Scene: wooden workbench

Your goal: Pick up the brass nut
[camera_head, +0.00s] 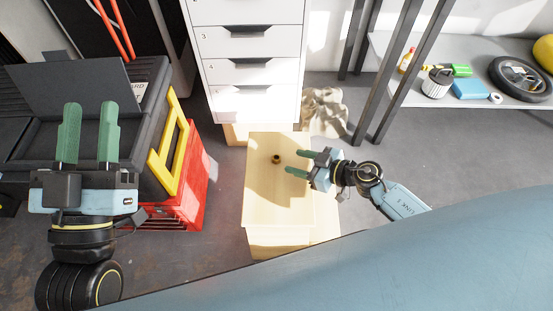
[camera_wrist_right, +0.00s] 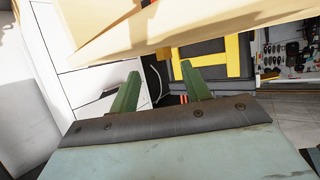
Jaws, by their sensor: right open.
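The brass nut (camera_head: 277,159) sits on the light wooden workbench (camera_head: 262,206), near the middle of its top, in the head view. My right gripper (camera_head: 296,162) is open and empty, with its green fingers pointing left toward the nut, a little to its right and apart from it. In the right wrist view the fingers of my right gripper (camera_wrist_right: 160,85) are spread with nothing between them, and the nut does not show there. My left gripper (camera_head: 88,108) is open and empty at the far left, in front of the black toolbox.
A white drawer cabinet (camera_head: 250,72) stands behind the bench. A red crate (camera_head: 183,190) and a black toolbox (camera_head: 140,72) with a yellow handle (camera_head: 168,145) stand to the left. A grey shelf (camera_head: 452,92) with several items is at the back right. The bench top around the nut is clear.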

